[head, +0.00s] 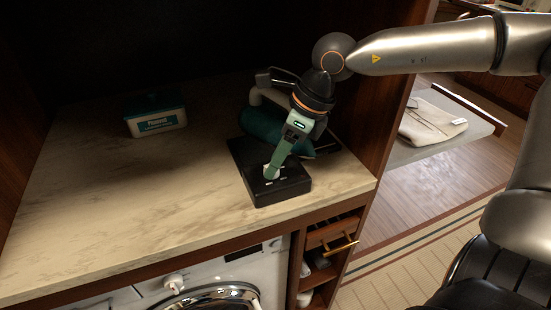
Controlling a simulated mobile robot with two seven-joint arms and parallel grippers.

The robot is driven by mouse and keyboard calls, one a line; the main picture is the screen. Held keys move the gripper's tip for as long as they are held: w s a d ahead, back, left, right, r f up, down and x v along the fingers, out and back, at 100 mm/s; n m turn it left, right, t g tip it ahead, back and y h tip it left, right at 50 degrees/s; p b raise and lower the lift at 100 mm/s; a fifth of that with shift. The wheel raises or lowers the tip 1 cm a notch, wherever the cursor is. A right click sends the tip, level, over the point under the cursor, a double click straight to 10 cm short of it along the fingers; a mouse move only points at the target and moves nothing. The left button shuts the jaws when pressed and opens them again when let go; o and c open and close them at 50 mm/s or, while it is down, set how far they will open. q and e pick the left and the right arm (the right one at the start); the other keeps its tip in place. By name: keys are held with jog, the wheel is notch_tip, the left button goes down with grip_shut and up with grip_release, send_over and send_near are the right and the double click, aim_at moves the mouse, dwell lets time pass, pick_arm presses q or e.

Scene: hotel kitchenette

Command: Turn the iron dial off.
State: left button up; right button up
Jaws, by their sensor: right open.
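The iron (262,123) is teal with a pale handle and rests at the back of a black base (290,190) near the counter's right front corner. A small whitish round part (265,174) on top of the base looks like the dial. Its setting is too small to read. My right gripper (272,172) comes down from the upper right with its fingertips at this dial. It is open, and its fingers hide part of the dial and of the iron. I cannot tell whether the fingers touch the dial. My left gripper is out of view.
A white and teal tub (155,118) stands at the back left of the marble counter (120,200). The counter's left and middle are clear. A washing machine (205,285) and a small open drawer (330,233) are below. Folded cloth (432,122) lies on a shelf at the right.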

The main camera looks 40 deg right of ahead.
jog(key=shift+w+a+f, duration=0.1)
jog(key=shift+a+f, duration=0.05)
jog(key=shift+f, duration=0.2)
jog(key=shift+c, duration=0.3)
grip_shut()
